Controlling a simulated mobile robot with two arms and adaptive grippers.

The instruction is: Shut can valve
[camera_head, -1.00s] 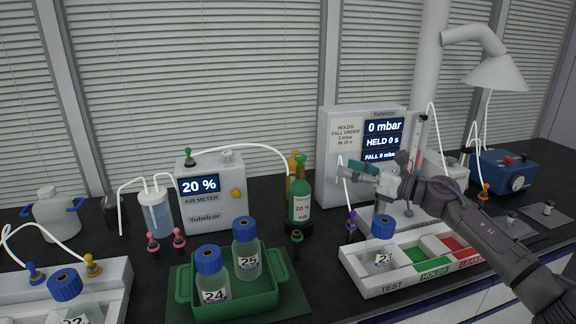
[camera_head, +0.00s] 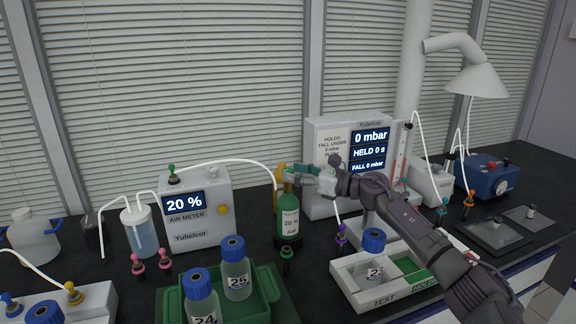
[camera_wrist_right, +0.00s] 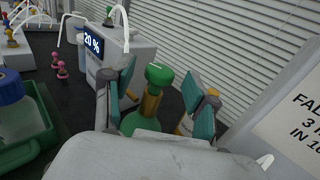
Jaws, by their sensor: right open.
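The green gas can (camera_head: 290,215) with a white label stands upright on the dark bench, left of the pressure meter. In the right wrist view its green valve knob (camera_wrist_right: 159,75) sits on a brass neck, between my two teal finger pads. My right gripper (camera_head: 291,176) is open around the top of the can. In the right wrist view the fingers (camera_wrist_right: 157,95) stand apart on both sides of the knob, with gaps to it. A yellowish can (camera_wrist_right: 186,122) shows partly behind it. My left gripper is not in view.
The air meter (camera_head: 196,215) reads 20 % and stands left of the can. The pressure meter (camera_head: 322,140) stands to the right. A green tray (camera_head: 262,277) with bottles 24 and 25 lies in front. The white test rack (camera_head: 350,284) holds a bottle.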

